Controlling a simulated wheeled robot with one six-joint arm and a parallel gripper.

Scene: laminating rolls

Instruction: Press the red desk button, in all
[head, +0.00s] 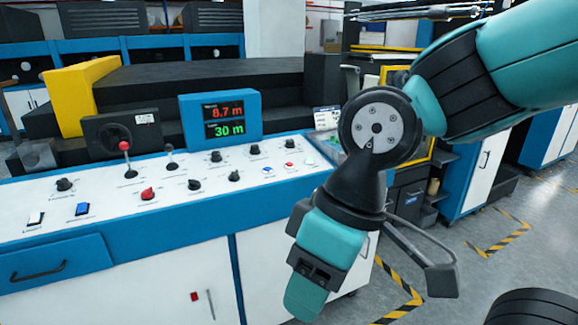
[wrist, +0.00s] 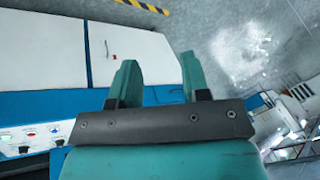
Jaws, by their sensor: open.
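The red button (head: 289,164) is a small cap on the sloping white top of the control desk (head: 105,208), between a blue button (head: 268,169) and a white one (head: 309,162). The red button also shows small at the lower left of the wrist view (wrist: 31,133). My gripper (head: 304,297) points down in front of the desk's right part, apart from the button and lower in the picture. In the wrist view its two teal fingers (wrist: 160,78) stand apart with nothing between them.
A red knob (head: 148,194), a red-topped lever (head: 126,150) and several black knobs are on the same panel. A display (head: 220,118) reads 8.7 m and 30 m. White cabinet doors (head: 280,270) are below. Grey floor with striped markings (head: 398,306) lies to the right.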

